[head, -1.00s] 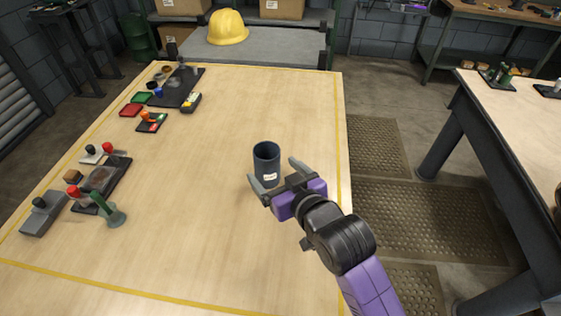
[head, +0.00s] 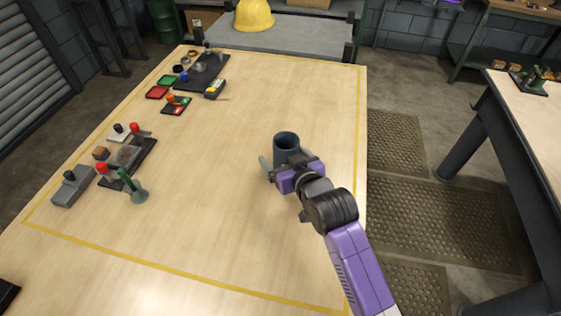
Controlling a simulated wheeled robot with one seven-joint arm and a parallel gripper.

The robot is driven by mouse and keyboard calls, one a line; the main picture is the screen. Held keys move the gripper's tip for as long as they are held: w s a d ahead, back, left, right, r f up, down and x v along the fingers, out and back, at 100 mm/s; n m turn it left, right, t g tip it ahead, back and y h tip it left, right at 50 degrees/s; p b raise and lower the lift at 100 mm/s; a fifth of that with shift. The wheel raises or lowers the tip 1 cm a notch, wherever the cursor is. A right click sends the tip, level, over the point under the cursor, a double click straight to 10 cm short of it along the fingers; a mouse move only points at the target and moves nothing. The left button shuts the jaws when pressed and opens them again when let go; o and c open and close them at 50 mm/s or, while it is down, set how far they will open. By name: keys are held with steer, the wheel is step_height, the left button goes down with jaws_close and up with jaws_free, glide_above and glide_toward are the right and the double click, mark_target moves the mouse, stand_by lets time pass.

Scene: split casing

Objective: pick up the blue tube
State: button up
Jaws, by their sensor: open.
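The blue tube (head: 286,143) is a dark blue-grey hollow cylinder. It stands upright on the wooden table (head: 225,190), right of the middle, with its open top showing. My gripper (head: 284,161) is open and low at the near side of the tube. Its left finger shows beside the tube's lower left. I cannot tell whether a finger touches the tube.
Several levers and small parts stand on a dark tray (head: 128,160) at the left. Another dark tray (head: 203,72) with parts and a yellow meter (head: 215,88) lie at the far left. The table around the tube is clear. A second table (head: 525,115) stands at the right.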

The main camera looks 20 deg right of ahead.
steer(key=c, duration=1.6)
steer(key=shift+c, duration=0.2)
steer(key=shift+r, duration=0.15)
